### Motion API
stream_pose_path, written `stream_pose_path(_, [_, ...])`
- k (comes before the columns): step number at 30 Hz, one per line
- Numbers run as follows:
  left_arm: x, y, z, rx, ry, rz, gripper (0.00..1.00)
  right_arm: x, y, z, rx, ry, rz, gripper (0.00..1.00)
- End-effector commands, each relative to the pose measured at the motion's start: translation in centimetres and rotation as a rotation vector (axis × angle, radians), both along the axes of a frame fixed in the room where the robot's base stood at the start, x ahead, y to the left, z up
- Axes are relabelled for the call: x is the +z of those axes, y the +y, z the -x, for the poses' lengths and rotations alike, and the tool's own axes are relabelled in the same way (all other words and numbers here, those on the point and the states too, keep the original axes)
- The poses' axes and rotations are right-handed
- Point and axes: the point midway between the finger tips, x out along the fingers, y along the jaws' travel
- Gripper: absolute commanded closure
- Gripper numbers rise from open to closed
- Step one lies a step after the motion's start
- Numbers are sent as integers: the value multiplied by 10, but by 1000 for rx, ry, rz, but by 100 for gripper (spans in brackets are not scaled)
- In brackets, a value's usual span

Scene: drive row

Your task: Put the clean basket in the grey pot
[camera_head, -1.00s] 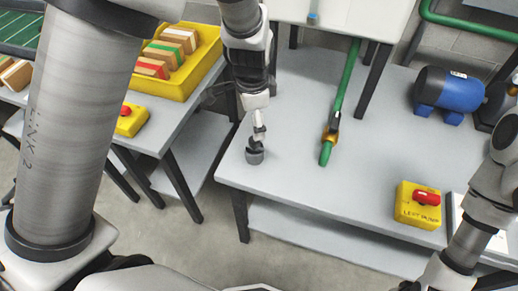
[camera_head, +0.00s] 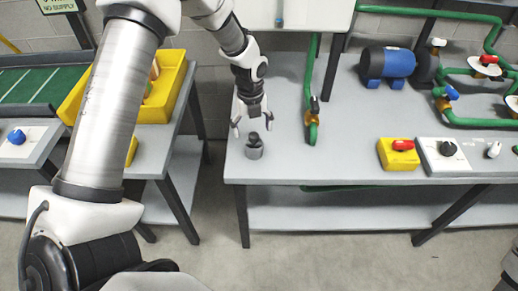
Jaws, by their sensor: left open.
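A small grey pot (camera_head: 254,153) stands upright near the front left corner of the grey bench. A small dark piece, which looks like the basket (camera_head: 253,137), sits upright in the pot's mouth, with its upper part showing. Its lower part is hidden inside the pot. My left gripper (camera_head: 253,126) is open just above, with its fingers spread on either side of the piece and apart from it. It is too small to tell whether the basket is clean. My right gripper is out of view.
A green pipe with a valve (camera_head: 312,120) comes down to the bench right of the pot. A yellow box with a red knob (camera_head: 399,154) and a blue motor (camera_head: 388,63) are farther right. A yellow bin (camera_head: 165,94) stands on the left table. The bench middle is clear.

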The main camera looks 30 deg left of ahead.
Motion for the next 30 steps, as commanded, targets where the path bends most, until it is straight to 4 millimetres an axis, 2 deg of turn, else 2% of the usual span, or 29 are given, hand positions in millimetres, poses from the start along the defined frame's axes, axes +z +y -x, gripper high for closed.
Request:
stream_pose_path(12, [-65, -2, -1, 0, 3, -1, 15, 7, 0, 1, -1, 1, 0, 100])
stream_pose_path(15, [-72, -2, -2, 1, 0, -1, 15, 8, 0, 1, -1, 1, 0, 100])
stream_pose_path(20, [-72, -2, -2, 0, -1, -1, 15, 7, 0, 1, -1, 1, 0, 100])
stream_pose_path(26, [-72, -2, -2, 1, 0, -1, 82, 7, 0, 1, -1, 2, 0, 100])
stream_pose_path(29, [-72, -2, -2, 1, 0, -1, 83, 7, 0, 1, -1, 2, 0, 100])
stream_pose_path(30, [-72, -2, -2, 1, 0, -1, 89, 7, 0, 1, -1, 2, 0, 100])
